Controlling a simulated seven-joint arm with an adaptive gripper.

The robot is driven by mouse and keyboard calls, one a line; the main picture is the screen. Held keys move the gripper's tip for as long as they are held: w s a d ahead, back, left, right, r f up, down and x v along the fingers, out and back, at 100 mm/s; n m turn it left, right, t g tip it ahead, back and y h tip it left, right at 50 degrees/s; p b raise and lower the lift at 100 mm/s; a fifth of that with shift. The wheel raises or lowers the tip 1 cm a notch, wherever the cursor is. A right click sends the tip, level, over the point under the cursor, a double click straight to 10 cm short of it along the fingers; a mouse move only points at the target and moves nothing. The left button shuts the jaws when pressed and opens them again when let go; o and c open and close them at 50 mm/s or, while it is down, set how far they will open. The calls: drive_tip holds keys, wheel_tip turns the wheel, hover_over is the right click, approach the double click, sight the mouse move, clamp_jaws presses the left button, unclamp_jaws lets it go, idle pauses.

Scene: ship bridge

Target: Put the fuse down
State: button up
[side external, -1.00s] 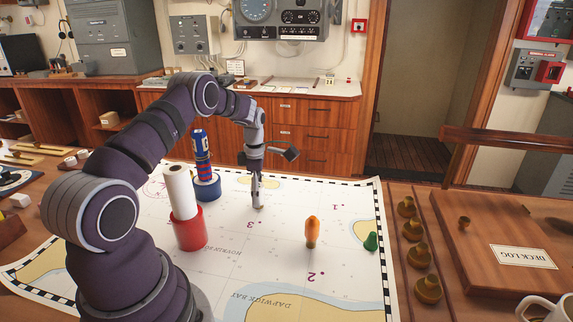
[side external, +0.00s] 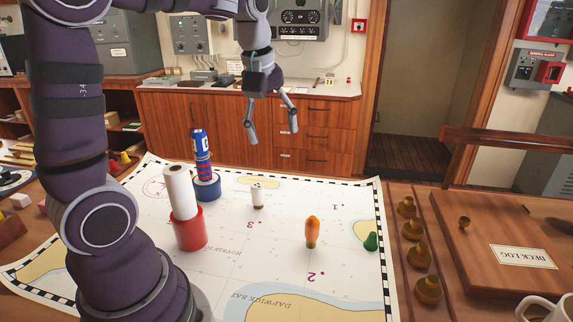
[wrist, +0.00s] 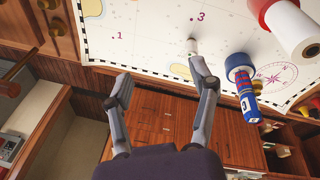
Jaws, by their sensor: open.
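My gripper (side external: 272,134) is open and empty, raised well above the chart and apart from the fuse. Its two spread fingers show in the wrist view (wrist: 160,70).
A white roll (side external: 180,192) stands on a red cylinder (side external: 190,232). Behind it, a blue-and-red can (side external: 201,150) stands in a blue ring (side external: 207,188). An orange piece (side external: 312,232) and a green piece (side external: 371,241) stand at right. The chart's middle is clear.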

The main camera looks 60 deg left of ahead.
drive_tip(key=s+d+f+m+t+h, duration=0.1)
drive_tip(key=s+d+m+t, duration=0.2)
drive_tip(key=s+d+m, duration=0.5)
drive_tip(key=s+m, duration=0.1)
drive_tip(key=m, duration=0.5)
drive_tip(key=shift+d+f+m, duration=0.3)
drive_tip(key=shift+d+f, duration=0.05)
drive_tip(key=shift+d, duration=0.05)
